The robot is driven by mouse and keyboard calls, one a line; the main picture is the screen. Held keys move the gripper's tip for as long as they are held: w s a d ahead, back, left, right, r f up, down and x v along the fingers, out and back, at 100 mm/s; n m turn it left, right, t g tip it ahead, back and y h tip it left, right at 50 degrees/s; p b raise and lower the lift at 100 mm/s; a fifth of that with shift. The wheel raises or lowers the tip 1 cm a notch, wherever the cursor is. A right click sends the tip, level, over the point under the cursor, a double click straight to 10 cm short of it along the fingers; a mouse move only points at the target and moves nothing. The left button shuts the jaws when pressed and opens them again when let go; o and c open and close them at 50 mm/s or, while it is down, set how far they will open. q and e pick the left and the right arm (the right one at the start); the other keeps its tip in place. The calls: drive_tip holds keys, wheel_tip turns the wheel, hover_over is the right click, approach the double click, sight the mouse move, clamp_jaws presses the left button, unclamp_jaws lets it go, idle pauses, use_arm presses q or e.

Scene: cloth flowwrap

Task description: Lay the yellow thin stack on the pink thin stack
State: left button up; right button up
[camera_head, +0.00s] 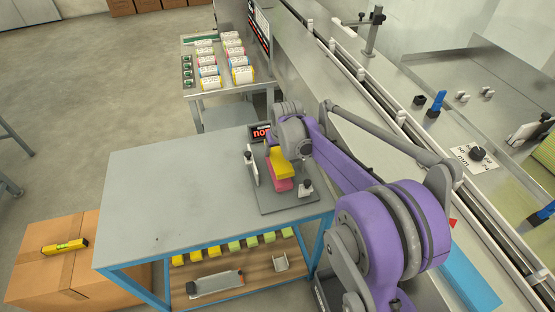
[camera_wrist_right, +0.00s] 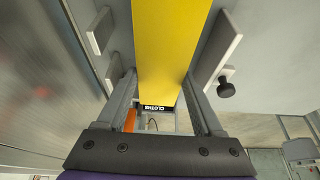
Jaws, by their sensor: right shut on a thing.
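The yellow thin stack (camera_head: 283,166) is in my right gripper (camera_head: 277,149), which is shut on it over the grey fixture. In the right wrist view the yellow thin stack (camera_wrist_right: 170,45) runs between the two fingers of the gripper (camera_wrist_right: 165,90). The pink thin stack (camera_head: 280,184) lies on the fixture, directly below and partly covered by the yellow one. I cannot tell whether the two stacks touch. The pink stack does not show in the wrist view. My left gripper is not in view.
The fixture plate (camera_head: 285,208) has upright white guides (camera_head: 251,166) at its sides and sits at the right end of the grey table (camera_head: 170,190). The table's left part is clear. A small black sign (camera_head: 260,132) stands behind. A conveyor (camera_head: 370,95) runs along the right.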

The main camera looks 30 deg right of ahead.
sight(277, 159)
drive_tip(key=shift+f, duration=2.1)
drive_tip(key=o, duration=1.4)
drive_tip(key=shift+f, duration=0.15)
drive_tip(key=shift+o, duration=0.2)
